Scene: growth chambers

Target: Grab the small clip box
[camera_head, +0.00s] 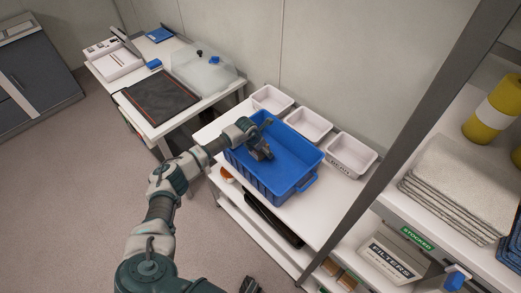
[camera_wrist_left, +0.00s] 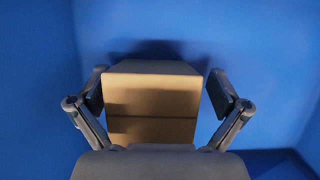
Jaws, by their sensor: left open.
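The small clip box (camera_wrist_left: 152,102) is a tan, brown box in the wrist view, on the blue floor of the bin. My left gripper (camera_wrist_left: 157,88) has one finger on each side of it, spread, with narrow gaps showing. In the head view my left gripper (camera_head: 262,151) reaches down into the blue bin (camera_head: 303,187), near its left end. The box cannot be made out there, as the gripper covers that spot.
Three white trays (camera_head: 352,155) stand behind the bin on the white bench (camera_head: 316,225). A second table (camera_head: 153,128) at upper left holds a black mat (camera_head: 160,96) and a clear container (camera_head: 204,71). A shelf post (camera_head: 400,150) and folded cloths (camera_head: 457,183) are on the right.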

